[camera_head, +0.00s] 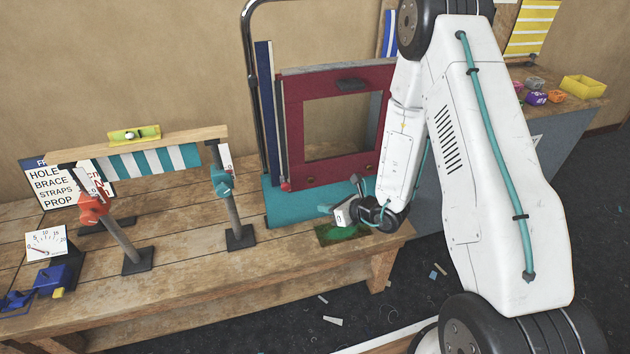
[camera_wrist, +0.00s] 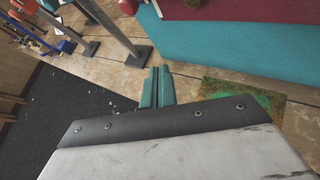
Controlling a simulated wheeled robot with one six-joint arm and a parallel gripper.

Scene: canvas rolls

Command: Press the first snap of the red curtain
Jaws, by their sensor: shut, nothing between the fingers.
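The red curtain (camera_head: 295,115) stands upright on the bench, a dark red panel around a clear window. Two small round snaps show on its lower strip, a left snap (camera_head: 311,181) and a right snap (camera_head: 369,167). I cannot tell which is the first. In the wrist view only a strip of the curtain's dark red (camera_wrist: 200,10) shows at the top, with no snap clear. My gripper (camera_wrist: 159,72) is shut and empty, its teal fingers side by side. In the head view it is low over the bench, in front of the curtain and apart from it.
A teal base (camera_head: 290,207) lies under the curtain. A green-stained mat (camera_head: 335,238) lies below my gripper near the bench edge. Left stand clamped posts (camera_head: 228,205) holding a striped awning (camera_head: 150,160) under a wooden bar with a level (camera_head: 135,134). A blue vise-like tool (camera_head: 55,275) sits far left.

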